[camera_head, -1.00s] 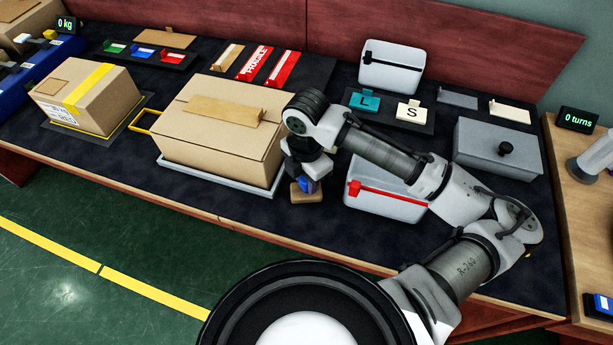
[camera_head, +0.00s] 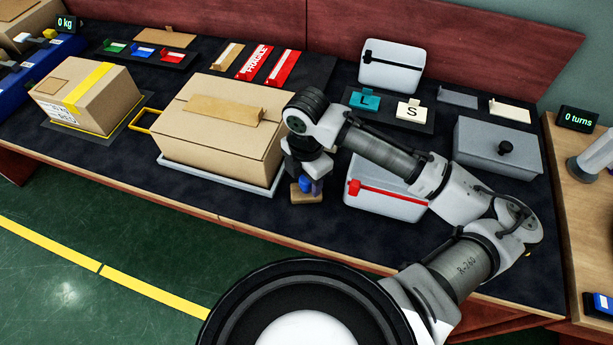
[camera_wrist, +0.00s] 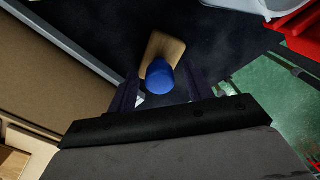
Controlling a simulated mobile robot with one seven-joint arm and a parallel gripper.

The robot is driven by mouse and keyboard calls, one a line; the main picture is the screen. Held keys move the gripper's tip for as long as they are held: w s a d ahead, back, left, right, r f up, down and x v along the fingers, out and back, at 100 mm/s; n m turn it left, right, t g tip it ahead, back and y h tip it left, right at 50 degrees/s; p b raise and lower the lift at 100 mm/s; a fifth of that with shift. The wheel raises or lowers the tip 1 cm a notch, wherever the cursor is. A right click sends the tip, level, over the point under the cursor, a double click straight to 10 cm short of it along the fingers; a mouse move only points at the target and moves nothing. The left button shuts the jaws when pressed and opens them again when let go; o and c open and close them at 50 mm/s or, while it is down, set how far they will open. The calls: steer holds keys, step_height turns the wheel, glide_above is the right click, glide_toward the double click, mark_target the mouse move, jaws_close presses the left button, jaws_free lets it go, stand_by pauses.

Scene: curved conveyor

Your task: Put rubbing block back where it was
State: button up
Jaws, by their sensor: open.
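The rubbing block (camera_head: 308,197) is a small wooden block with a blue knob. It is on the dark mat near the table's front edge, just right of the large cardboard box. In the wrist view the wooden base (camera_wrist: 166,46) shows beyond the round blue knob (camera_wrist: 160,77). My gripper (camera_head: 306,178) is directly over the block, pointing down. In the wrist view my gripper (camera_wrist: 158,88) is open, with one dark finger on each side of the knob. I cannot tell whether either finger touches it.
The large cardboard box (camera_head: 222,130) on its grey tray is close on the left. A grey bin (camera_head: 385,204) with a red strip is close on the right. Mat in front of the box is clear. The table's front edge is near the block.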

step_height(320, 180, up, 12)
steer(key=shift+b, duration=0.35)
steer(key=shift+s+f, duration=0.1)
steer(key=shift+f, duration=0.05)
stand_by(0.3)
